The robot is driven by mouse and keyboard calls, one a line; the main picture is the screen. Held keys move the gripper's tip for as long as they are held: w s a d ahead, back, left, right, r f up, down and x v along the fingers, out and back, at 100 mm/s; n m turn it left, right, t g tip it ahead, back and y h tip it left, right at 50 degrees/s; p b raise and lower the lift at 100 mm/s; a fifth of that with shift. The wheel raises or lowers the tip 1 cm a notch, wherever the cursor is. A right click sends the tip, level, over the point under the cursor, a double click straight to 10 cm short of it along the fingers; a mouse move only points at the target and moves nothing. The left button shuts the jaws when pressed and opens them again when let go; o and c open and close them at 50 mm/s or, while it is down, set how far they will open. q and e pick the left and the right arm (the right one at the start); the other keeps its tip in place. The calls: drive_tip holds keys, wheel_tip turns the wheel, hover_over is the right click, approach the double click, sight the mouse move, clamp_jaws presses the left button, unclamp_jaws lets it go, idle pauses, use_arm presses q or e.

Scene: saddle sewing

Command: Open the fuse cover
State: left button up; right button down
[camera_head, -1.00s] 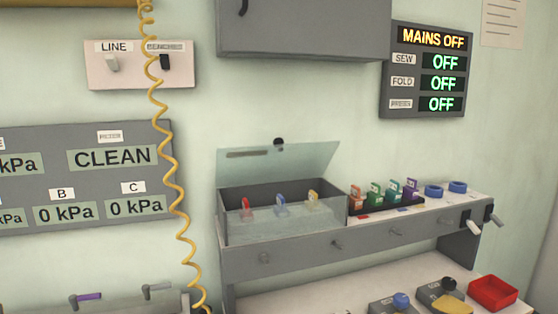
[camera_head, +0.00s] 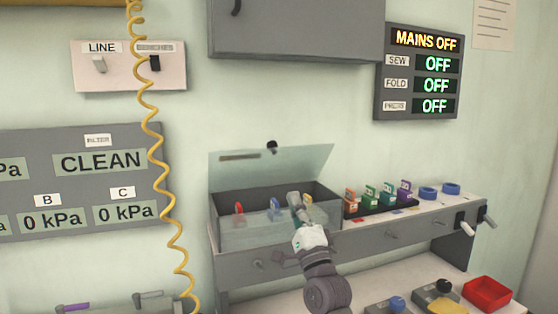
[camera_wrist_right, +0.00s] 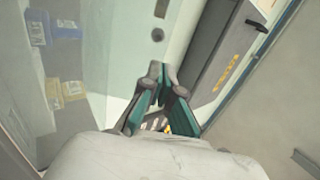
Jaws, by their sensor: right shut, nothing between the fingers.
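The fuse cover (camera_head: 310,158) is a clear greenish panel with a dark knob (camera_head: 272,146) at its top edge. It stands raised and tilted back over the grey fuse box (camera_head: 225,204). Inside the box are a red fuse (camera_head: 239,209), a blue fuse (camera_head: 275,210) and a yellow fuse (camera_head: 308,204), seen partly through the clear front. My right gripper (camera_head: 293,196) is in front of the box's right half, overlapping the yellow fuse in the picture. In the right wrist view my right gripper (camera_wrist_right: 162,72) is shut and empty. My left gripper is out of view.
A black rack (camera_head: 372,210) with several coloured fuses and two blue rings (camera_head: 451,188) stand right of the box. A grey cabinet (camera_head: 300,30) hangs above. A yellow coiled cable (camera_head: 163,180) hangs at the left. A red tray (camera_head: 487,291) sits lower right.

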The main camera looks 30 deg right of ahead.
wheel_tip(320, 180, up, 3)
drive_tip(key=w+p, duration=0.1)
drive_tip(key=w, duration=0.1)
drive_tip(key=p, duration=0.3)
approach(275, 145)
drive_tip(key=x, duration=0.4)
drive_tip(key=shift+r, duration=0.25)
drive_tip(key=shift+w+d, duration=0.15)
drive_tip(key=shift+w, duration=0.3)
drive_tip(key=shift+r+p, duration=0.2)
drive_tip(key=shift+p, duration=0.3)
drive_tip(key=w+r+g+p, duration=0.1)
drive_tip(key=p, duration=0.1)
drive_tip(key=w+r+g+p, duration=0.1)
drive_tip(key=p, duration=0.2)
drive_tip(key=w+r+p, duration=0.1)
drive_tip(key=p, duration=0.1)
drive_tip(key=shift+d+g+y, duration=0.35)
drive_tip(key=shift+g+y, duration=0.05)
drive_tip(key=shift+f+b+x, duration=0.15)
drive_tip(key=shift+b+x, duration=0.05)
drive_tip(key=shift+x, duration=0.55)
drive_tip(key=shift+f+b+x, duration=0.15)
drive_tip(key=shift+b+x, duration=0.05)
drive_tip(key=shift+x, duration=0.55)
drive_tip(key=shift+r, duration=0.45)
